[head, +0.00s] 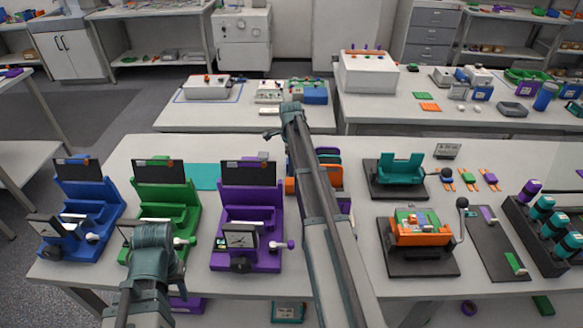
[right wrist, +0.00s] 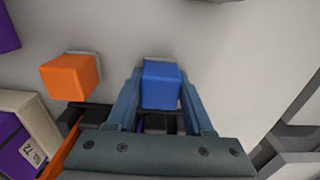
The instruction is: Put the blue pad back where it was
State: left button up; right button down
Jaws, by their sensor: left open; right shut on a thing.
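The blue pad (right wrist: 161,84) shows as a blue block between the fingers of my right gripper (right wrist: 160,104) in the right wrist view. The gripper is shut on it, with a pale surface beyond. In the head view my right gripper (head: 288,112) is over the far edge of the main table, and its fingers and the pad cannot be made out there. My left gripper (head: 152,236) is in front of the green device (head: 165,190), open, with its fingertips partly hidden.
An orange block (right wrist: 70,77) is left of the blue pad in the right wrist view. Blue (head: 82,200) and purple (head: 250,198) devices flank the green one. A black rack (head: 545,240) of cylinders stands at the right. A teal mat (head: 205,176) lies behind the devices.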

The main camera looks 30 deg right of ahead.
jog(key=shift+f, duration=0.15)
jog(key=shift+c, duration=1.4)
grip_release()
notch_tip(320, 180, up, 12)
jog(key=p, duration=1.2)
jog(key=shift+a, duration=0.1)
jog(key=shift+r, duration=0.25)
